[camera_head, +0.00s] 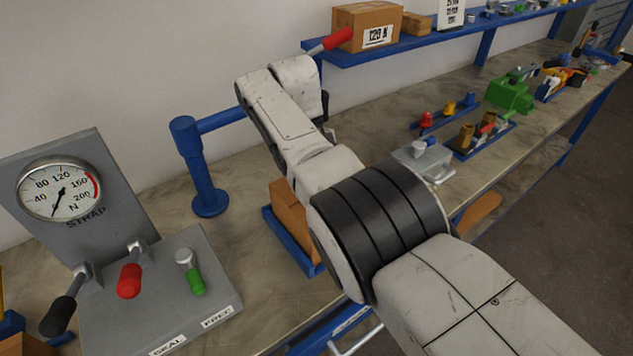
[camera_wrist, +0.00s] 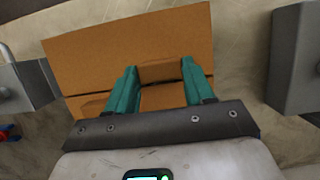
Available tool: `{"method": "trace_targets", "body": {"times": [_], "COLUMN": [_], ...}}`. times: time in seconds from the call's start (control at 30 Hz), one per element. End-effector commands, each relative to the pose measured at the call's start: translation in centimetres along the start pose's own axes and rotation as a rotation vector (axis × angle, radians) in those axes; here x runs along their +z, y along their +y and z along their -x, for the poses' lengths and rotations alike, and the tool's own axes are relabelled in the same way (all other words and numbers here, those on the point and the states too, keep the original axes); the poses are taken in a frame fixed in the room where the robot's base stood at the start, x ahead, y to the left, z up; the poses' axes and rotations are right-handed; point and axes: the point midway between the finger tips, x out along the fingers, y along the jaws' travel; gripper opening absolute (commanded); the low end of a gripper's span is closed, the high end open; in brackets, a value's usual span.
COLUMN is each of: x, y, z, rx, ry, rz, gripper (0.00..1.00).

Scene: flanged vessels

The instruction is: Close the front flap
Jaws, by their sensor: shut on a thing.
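A brown cardboard box (camera_head: 291,212) stands in a blue tray (camera_head: 310,268) on the bench, mostly hidden behind my arm in the head view. In the wrist view, a broad brown cardboard panel (camera_wrist: 85,60) fills the middle. My gripper (camera_wrist: 159,72) has its two teal fingers on either side of a narrower brown flap (camera_wrist: 160,73), shut on it. Which edge of the box this flap belongs to is hard to tell. The gripper is hidden behind the arm in the head view.
A grey gauge panel (camera_head: 165,290) with red, black and green levers stands at the left. A blue post (camera_head: 205,170) rises behind the box. A blue shelf (camera_head: 400,48) runs above the bench. Grey blocks (camera_wrist: 294,60) flank the box in the wrist view.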

Motion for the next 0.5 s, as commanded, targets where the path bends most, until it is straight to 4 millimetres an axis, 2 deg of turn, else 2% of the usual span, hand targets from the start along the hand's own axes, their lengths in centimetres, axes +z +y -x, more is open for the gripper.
{"method": "trace_targets", "body": {"times": [0.03, 0.3, 0.5], "x": [-0.09, -0.06, -0.04], "y": [-0.12, -0.07, -0.06], "z": [-0.55, -0.33, -0.20], "rx": [-0.004, -0.002, -0.002], "ry": [-0.003, -0.001, -0.001], "rz": [0.001, 0.001, 0.000], "gripper": [0.54, 0.79, 0.79]}}
